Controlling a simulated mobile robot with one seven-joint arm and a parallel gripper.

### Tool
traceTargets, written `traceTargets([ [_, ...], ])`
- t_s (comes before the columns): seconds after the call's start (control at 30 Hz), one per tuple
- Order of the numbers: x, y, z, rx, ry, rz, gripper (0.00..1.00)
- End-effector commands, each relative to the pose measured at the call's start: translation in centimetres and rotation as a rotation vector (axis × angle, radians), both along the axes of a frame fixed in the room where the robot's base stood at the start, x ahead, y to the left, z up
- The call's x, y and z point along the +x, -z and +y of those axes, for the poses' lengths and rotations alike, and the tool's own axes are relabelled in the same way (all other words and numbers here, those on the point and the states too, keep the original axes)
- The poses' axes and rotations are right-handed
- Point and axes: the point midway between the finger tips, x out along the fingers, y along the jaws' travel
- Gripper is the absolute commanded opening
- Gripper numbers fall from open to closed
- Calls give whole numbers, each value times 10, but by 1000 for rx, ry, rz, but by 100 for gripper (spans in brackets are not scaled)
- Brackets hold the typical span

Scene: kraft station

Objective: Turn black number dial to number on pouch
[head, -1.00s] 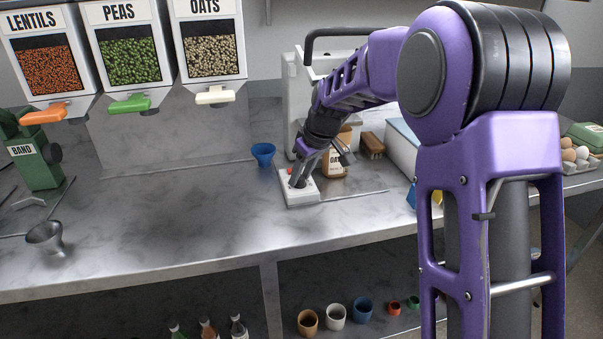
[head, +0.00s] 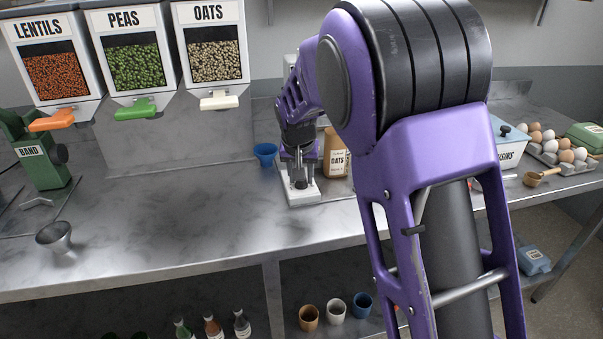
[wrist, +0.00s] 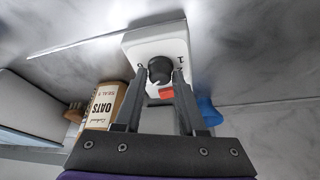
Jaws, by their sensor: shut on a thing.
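The black number dial (wrist: 159,70) sits on a white box-shaped device (wrist: 146,46) with a numeral that looks like 1 beside it. My gripper (wrist: 160,73) is shut on the dial, one finger on each side. In the head view my gripper (head: 299,181) points down at the white device (head: 303,196) on the counter and hides the dial.
A red-orange part (wrist: 167,94) shows between my fingers on the device. A blue funnel-like cup (head: 265,154) stands left of the device. The counter's front middle is clear.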

Motion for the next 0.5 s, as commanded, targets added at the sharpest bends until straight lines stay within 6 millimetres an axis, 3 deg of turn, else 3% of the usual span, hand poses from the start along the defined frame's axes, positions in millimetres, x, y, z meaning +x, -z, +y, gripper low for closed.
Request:
traceTargets([
  [0.5, 0, 1, 1, 1, 113, 2, 0],
])
